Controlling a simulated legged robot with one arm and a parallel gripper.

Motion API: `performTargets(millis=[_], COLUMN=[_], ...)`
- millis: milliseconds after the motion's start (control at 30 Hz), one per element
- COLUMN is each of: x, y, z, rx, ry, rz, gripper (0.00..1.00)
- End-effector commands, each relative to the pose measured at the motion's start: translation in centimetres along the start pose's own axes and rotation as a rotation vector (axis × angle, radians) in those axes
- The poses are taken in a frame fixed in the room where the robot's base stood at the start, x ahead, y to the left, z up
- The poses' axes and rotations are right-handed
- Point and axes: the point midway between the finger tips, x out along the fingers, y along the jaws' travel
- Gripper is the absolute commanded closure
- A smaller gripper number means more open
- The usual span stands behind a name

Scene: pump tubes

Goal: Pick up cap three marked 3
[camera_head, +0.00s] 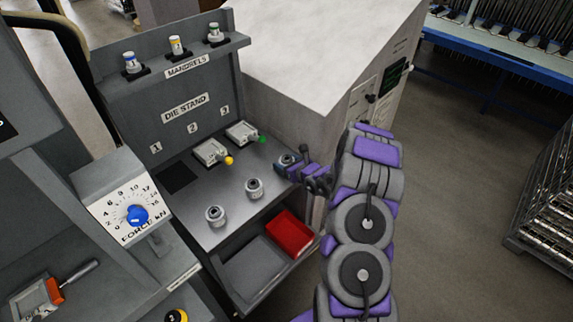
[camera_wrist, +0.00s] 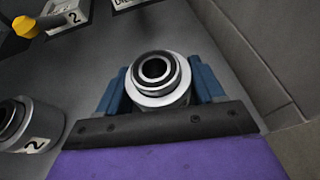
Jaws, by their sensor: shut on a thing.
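A silver ring-shaped cap (camera_wrist: 154,80) with a dark round hole sits between the blue fingers of my gripper (camera_wrist: 160,88) in the wrist view. The fingers touch it on both sides, and my gripper is shut on it. Its number label is not visible. In the head view my gripper (camera_head: 292,164) is at the right edge of the grey shelf (camera_head: 200,205), with the cap (camera_head: 285,160) partly hidden by it. Whether the cap touches the shelf I cannot tell. Another cap, marked 2 (camera_wrist: 18,122), stands to the left in the wrist view; it also shows in the head view (camera_head: 254,188).
A third silver cap (camera_head: 215,215) stands on the shelf. Dies with a yellow knob (camera_head: 229,161) and a green knob (camera_head: 262,140) lie behind. A red bin (camera_head: 289,235) is below the shelf. A large pale cabinet (camera_head: 320,50) rises close behind my gripper.

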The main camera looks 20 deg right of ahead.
Motion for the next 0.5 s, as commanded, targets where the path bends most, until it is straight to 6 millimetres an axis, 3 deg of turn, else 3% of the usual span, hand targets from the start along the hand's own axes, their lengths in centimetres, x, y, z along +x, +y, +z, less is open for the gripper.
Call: performTargets(millis=[367,467,500], x=[-0.9,-1.5,-2.4], y=[0.0,0.0,-0.1], z=[2.4,3.9,3.3], rx=[-0.001,-0.001,0.003], ry=[-0.003,-0.008,-0.004], rz=[0.000,-0.001,-0.004], gripper=[0.75,0.75,0.75])
